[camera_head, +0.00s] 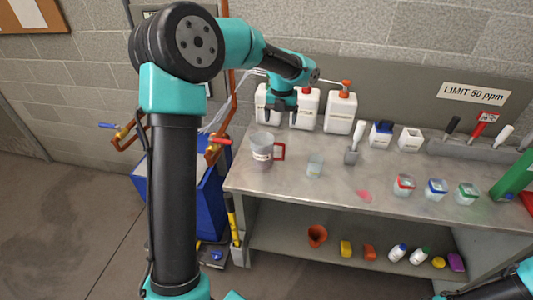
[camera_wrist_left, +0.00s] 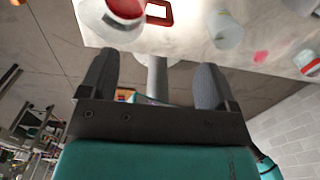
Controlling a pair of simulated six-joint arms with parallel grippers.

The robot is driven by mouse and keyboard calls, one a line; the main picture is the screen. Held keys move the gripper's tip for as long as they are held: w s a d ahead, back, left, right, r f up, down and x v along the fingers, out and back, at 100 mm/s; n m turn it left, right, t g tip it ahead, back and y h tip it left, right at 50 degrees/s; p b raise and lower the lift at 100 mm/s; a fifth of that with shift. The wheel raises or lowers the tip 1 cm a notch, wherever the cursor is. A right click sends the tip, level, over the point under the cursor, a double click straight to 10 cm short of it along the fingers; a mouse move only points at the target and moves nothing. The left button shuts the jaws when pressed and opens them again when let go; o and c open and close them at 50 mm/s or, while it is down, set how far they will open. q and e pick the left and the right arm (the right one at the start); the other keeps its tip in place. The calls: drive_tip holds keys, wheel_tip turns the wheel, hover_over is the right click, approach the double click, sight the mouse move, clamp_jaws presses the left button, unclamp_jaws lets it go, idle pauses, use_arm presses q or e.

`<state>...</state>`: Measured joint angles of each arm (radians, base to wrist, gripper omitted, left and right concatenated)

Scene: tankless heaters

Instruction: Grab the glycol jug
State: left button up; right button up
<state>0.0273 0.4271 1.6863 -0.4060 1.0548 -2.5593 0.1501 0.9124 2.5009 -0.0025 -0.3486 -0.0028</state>
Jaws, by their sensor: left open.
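Several white jugs stand along the back of the bench. One (camera_head: 261,101) is partly hidden by my left gripper, one with a red cap (camera_head: 305,110) is beside it, and one has an orange-red top (camera_head: 341,112). I cannot read which is the glycol jug. My left gripper (camera_head: 281,112) is open, in front of the left two jugs; whether it touches either is unclear. In the left wrist view its fingers (camera_wrist_left: 155,78) are apart with nothing held between them. Only a piece of my right arm shows at the lower right; its gripper is out of view.
A pitcher with a red handle (camera_head: 262,150) and a beaker (camera_head: 314,166) stand on the bench in front. Small lidded jars (camera_head: 404,185) stand at right. The shelf below holds small items.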

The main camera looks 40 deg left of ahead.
use_arm(q)
hover_over(269, 152)
drive_tip(key=w+d, duration=0.2)
drive_tip(key=w, duration=0.2)
wheel_tip(269, 152, down, 8)
drive_tip(key=shift+w+a+f, duration=0.1)
drive_tip(key=shift+a, duration=0.05)
drive_tip(key=shift+f, duration=0.1)
drive_tip(key=shift+a+f, duration=0.1)
drive_tip(key=shift+f, duration=2.45)
drive_tip(key=shift+c, duration=0.2)
drive_tip(key=c, duration=1.2)
drive_tip(key=shift+r, duration=0.25)
